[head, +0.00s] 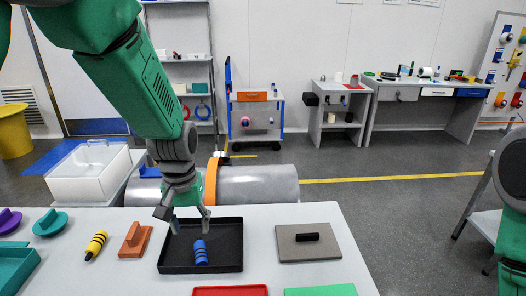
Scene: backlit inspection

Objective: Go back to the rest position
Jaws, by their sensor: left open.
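My left gripper (190,222) hangs from the green arm that comes in from the upper left. It points down over the back left part of a black tray (228,262), with its fingers spread and nothing between them. A blue cylinder with dark bands (201,253) lies in the tray, below and a little right of the fingertips. Part of my right arm (512,190) shows at the right edge, but its gripper is out of view.
On the white table, a yellow banded cylinder (96,245) and an orange block (135,240) lie left of the tray. A white bin (88,176) and metal cylinder (258,184) stand behind.

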